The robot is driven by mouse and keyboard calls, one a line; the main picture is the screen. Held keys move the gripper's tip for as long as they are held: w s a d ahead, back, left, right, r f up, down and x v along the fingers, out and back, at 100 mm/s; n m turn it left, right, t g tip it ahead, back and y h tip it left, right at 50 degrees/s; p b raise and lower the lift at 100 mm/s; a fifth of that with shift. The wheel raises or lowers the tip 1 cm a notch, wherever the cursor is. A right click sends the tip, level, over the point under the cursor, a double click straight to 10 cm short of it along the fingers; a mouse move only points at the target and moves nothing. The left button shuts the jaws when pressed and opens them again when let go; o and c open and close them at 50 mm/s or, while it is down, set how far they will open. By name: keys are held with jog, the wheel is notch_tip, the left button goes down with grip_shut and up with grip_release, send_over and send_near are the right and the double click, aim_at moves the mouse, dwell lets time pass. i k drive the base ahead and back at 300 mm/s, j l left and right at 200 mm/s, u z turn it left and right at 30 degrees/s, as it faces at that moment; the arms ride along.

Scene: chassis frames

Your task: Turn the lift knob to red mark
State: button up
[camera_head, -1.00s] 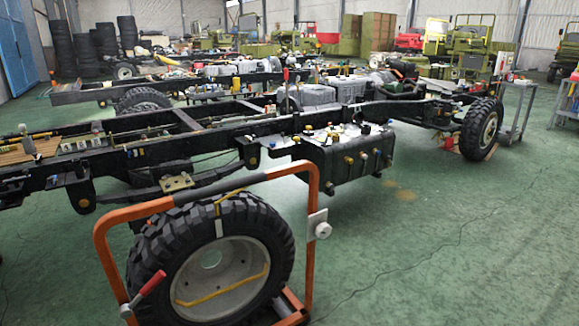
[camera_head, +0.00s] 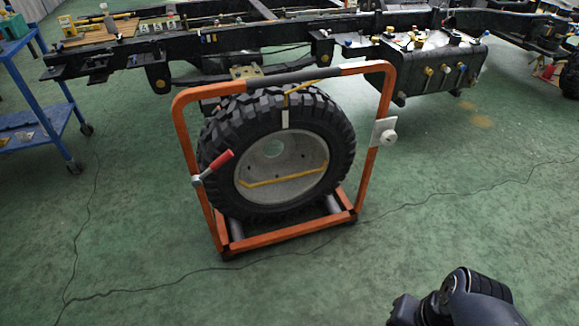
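A small round light-grey knob (camera_head: 390,138) sits on a pale square plate (camera_head: 378,127) on the right upright of an orange wheel-dolly frame (camera_head: 374,150). I cannot make out a red mark on the plate. A lever with a red grip (camera_head: 219,160) is on the frame's left upright, tilted up to the right. Part of my dark arm shows at the bottom right, below and apart from the dolly. No gripper fingers are in view.
The dolly holds a large black tyre (camera_head: 335,135) with a grey rim. A truck chassis (camera_head: 200,42) with a black tank (camera_head: 430,75) stands behind. A blue cart (camera_head: 40,125) is at the left. The green floor is clear in front and right.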

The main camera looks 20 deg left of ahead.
aim_at(388, 136)
jog(key=i+j, duration=0.2)
jog(key=i, duration=0.35)
jog(key=i+j, duration=0.15)
jog(key=i, duration=0.4)
